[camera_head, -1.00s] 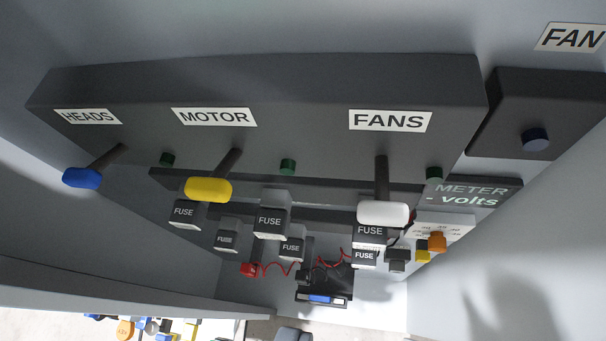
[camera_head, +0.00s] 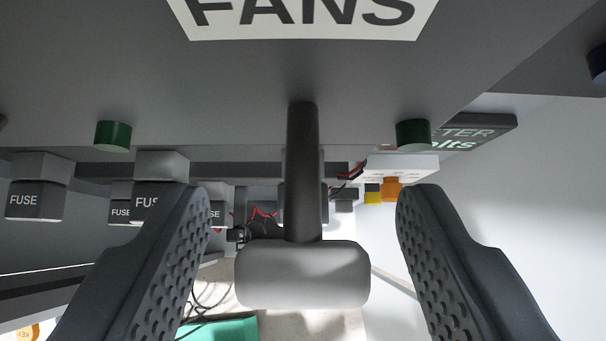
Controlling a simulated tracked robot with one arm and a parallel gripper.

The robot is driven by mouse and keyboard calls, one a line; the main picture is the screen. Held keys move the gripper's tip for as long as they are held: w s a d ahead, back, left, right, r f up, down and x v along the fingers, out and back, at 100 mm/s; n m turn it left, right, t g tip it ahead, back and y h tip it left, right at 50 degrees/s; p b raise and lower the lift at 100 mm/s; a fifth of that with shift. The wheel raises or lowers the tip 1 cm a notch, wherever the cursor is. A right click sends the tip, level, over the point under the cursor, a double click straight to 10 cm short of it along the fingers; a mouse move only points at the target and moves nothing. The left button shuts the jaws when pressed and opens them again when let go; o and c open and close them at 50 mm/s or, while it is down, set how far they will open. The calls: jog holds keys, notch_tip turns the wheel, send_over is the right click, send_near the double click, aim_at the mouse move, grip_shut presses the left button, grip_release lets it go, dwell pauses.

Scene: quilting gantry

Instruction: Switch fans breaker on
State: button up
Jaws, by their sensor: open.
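The FANS label (camera_head: 305,15) is on the dark panel at the top of the view. Below it the fans breaker lever, a dark rod (camera_head: 304,170) with a pale grey-white handle (camera_head: 302,274), sticks out toward me. My gripper (camera_head: 308,200) is open, with one finger on each side of the lever. There is a visible gap between each finger and the handle. The lever is roughly centred between the fingers, and I see no contact.
Green round buttons or lamps sit left (camera_head: 113,135) and right (camera_head: 413,134) of the lever. Several fuse blocks (camera_head: 38,200) are at the left. A meter sign (camera_head: 475,132) and an orange knob (camera_head: 391,189) are at the right. The right wall (camera_head: 530,200) is bare.

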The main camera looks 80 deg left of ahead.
jog(key=shift+a+f, duration=0.1)
jog(key=shift+f, duration=0.05)
jog(key=shift+c, duration=0.3)
jog(key=c, duration=0.9)
jog(key=shift+w+a+r+h+p, duration=0.2)
jog(key=shift+r+h+p, duration=0.5)
jog(key=shift+p, duration=0.55)
jog(key=shift+s+f+h+p, duration=0.1)
jog(key=shift+s+h+p, duration=0.05)
jog(key=shift+h+p, duration=0.15)
jog(key=o, duration=1)
jog(key=shift+c, duration=0.2)
